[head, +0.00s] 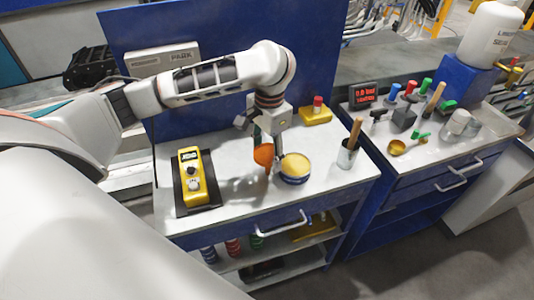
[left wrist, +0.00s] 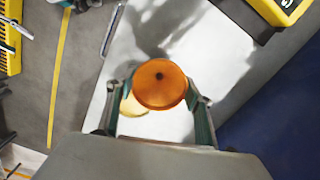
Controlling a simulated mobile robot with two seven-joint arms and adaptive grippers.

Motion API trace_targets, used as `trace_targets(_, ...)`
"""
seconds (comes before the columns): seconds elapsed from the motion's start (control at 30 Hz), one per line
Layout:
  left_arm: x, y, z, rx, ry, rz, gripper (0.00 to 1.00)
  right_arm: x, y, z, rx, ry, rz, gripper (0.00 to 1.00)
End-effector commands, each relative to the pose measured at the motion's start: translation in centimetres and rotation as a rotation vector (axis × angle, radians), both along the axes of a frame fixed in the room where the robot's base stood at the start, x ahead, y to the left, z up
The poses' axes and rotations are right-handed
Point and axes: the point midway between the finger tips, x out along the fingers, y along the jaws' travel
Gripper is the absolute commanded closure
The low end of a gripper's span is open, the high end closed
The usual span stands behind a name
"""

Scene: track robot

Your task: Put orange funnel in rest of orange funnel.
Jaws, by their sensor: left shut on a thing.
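The orange funnel (head: 263,156) is held by my left gripper (head: 266,135) above the white top of the left workbench. In the left wrist view the funnel (left wrist: 160,84) shows as a round orange shape between the two fingers of the left gripper (left wrist: 158,97). The funnel's narrow end points down in the head view. It is just left of a blue tin with yellow contents (head: 294,167). I cannot make out a rest for the funnel in either view. My right gripper is not in view.
A yellow meter (head: 193,178) lies on a black mat at left. A yellow box with a red knob (head: 316,112) stands behind, and a metal cup with a wooden handle (head: 347,157) at right. Several small tools crowd the right bench. The front of the bench top is bare.

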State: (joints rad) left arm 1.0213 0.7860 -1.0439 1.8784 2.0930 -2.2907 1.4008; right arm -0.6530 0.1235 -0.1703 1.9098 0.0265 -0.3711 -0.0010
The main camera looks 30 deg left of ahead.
Motion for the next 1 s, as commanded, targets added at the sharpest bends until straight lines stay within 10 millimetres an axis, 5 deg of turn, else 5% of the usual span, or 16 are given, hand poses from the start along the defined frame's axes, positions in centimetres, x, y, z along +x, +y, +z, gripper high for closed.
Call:
trace_targets(0.4, 0.0, 0.0, -0.4, 0.0, -0.001, 0.002, 0.64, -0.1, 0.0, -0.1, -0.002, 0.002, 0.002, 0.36)
trace_targets(0.43, 0.0, 0.0, -0.4, 0.0, -0.001, 0.002, 0.43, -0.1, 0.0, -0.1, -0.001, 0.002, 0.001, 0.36)
trace_targets(0.5, 0.0, 0.0, -0.4, 0.0, -0.001, 0.001, 0.32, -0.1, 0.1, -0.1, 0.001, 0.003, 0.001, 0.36)
trace_targets(1.0, 0.2, 0.0, 0.7, 0.001, -0.005, -0.001, 0.32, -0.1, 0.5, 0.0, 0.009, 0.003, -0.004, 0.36)
